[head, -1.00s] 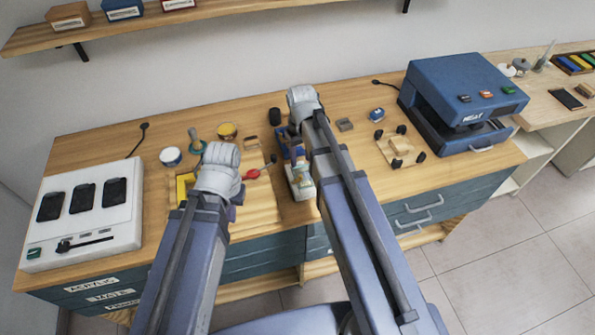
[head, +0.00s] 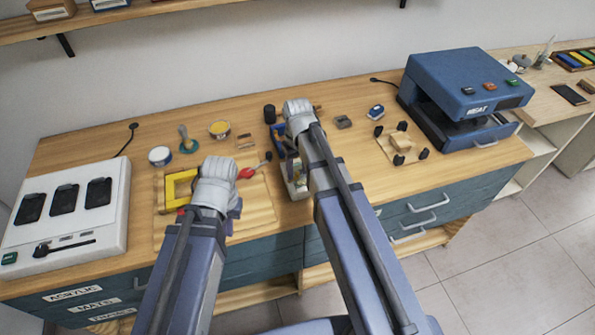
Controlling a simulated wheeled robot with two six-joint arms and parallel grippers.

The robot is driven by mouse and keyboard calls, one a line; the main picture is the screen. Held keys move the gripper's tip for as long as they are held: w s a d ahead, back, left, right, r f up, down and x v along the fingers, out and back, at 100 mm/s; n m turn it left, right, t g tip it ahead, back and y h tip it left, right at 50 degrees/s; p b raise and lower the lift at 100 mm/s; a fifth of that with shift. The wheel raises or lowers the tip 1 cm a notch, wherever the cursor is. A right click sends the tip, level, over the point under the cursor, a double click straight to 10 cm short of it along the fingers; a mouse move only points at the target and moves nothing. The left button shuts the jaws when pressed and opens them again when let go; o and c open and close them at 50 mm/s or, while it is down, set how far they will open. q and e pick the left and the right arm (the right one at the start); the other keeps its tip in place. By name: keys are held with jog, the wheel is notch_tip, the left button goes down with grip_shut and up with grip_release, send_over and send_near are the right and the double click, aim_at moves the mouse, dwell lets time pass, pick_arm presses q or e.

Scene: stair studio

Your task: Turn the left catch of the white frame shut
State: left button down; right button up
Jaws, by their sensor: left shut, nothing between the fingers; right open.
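No white frame with catches can be made out for certain; part of the bench is hidden behind my arms. The clearest white thing is a flat white unit (head: 112,225) at the left, with three black panels and a black lever (head: 65,245) on its front part. My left gripper (head: 236,208) is over the pale wooden board, right of a yellow bracket (head: 180,188); it is shut and empty, its fingers mostly hidden by my wrist. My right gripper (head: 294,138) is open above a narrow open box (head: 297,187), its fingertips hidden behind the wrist.
A red-bulbed tool (head: 246,172), a white-rimmed jar (head: 160,156) and a yellow tin (head: 220,129) are near my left gripper. A board with black knobs (head: 400,147) and a blue heat press (head: 462,95) stand right.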

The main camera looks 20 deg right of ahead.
jog(key=shift+c, duration=0.4)
grip_shut()
jog(key=shift+s+m, duration=0.2)
jog(key=shift+m, duration=0.55)
jog(key=shift+s+m, duration=0.2)
jog(key=shift+m, duration=0.55)
jog(key=shift+o, duration=0.4)
grip_release()
jog(key=shift+r, duration=0.1)
